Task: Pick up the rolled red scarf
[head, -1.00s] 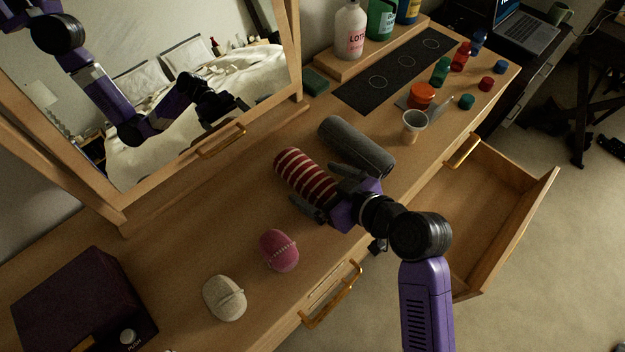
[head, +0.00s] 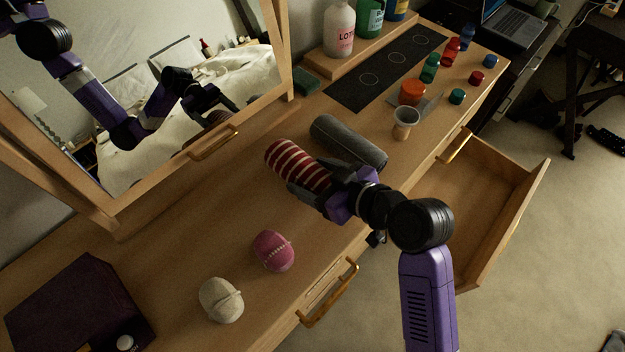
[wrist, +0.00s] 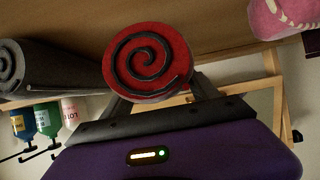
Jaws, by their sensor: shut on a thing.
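The rolled red scarf (head: 293,163) has red and white stripes in the head view. In the wrist view its round end (wrist: 150,62) shows a red and dark spiral. My gripper (head: 318,182) is shut on the scarf, with a finger along each side of its near part. In the head view the scarf appears just above the dresser top; how large the gap is I cannot tell. The scarf's near end is hidden by my gripper in the head view.
A grey roll (head: 348,142) lies close behind the scarf. A pink rounded item (head: 273,251) and a cream one (head: 221,300) lie to the front left. A small cup (head: 405,122) stands to the right. The drawer (head: 478,205) is open.

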